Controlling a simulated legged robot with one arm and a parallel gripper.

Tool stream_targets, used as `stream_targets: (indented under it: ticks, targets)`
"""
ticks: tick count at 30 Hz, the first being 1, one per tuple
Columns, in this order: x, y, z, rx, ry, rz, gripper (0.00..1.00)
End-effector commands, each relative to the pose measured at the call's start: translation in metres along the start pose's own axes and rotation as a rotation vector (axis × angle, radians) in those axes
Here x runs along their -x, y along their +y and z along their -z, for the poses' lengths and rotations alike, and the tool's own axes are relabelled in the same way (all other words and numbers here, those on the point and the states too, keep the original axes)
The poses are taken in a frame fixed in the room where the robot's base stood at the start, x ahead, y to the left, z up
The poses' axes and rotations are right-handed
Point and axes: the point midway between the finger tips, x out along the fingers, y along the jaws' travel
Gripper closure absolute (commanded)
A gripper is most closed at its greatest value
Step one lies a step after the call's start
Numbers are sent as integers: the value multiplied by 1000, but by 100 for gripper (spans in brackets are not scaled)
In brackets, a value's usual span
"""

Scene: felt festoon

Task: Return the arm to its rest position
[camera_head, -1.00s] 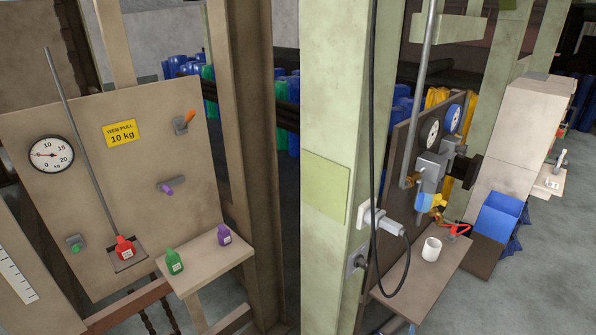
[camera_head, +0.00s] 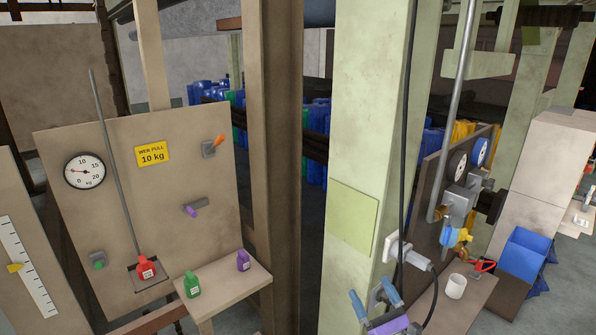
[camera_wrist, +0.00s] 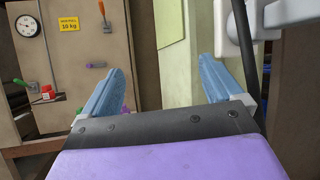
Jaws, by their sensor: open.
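My gripper (camera_head: 372,292) shows low in the head view, with two blue fingers and a purple body, in front of the pale green post. It also shows in the wrist view (camera_wrist: 161,82), where the blue fingers stand wide apart with nothing between them. The gripper is open and empty. Most of my arm is out of view.
The pale green post (camera_head: 368,170) and a white plug (camera_head: 402,254) with a black cable stand close by my gripper. A small table (camera_head: 225,290) at left holds green and purple bottles. A white cup (camera_head: 456,286) stands on the right bench.

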Motion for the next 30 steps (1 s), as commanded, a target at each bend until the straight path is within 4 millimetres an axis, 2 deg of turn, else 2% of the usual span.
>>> stream_targets:
  ticks: [1,3,7,9,11,15,18,22,25,30]
  targets:
    - [-15,24,-23,2,-40,-94,7]
    - [-29,60,-52,1,-87,-229,7]
    - [-37,128,-100,11,-159,-478,7]
    - [-34,166,-124,26,-190,-614,7]
    - [-27,195,-141,40,-209,-730,7]
    - [1,258,-175,92,-241,-1000,7]
    - [30,290,-193,141,-252,-1188,7]
    - [75,317,-208,220,-247,-1422,7]
    - [110,329,-214,297,-228,-1596,7]
    - [168,330,-219,451,-172,-1872,7]
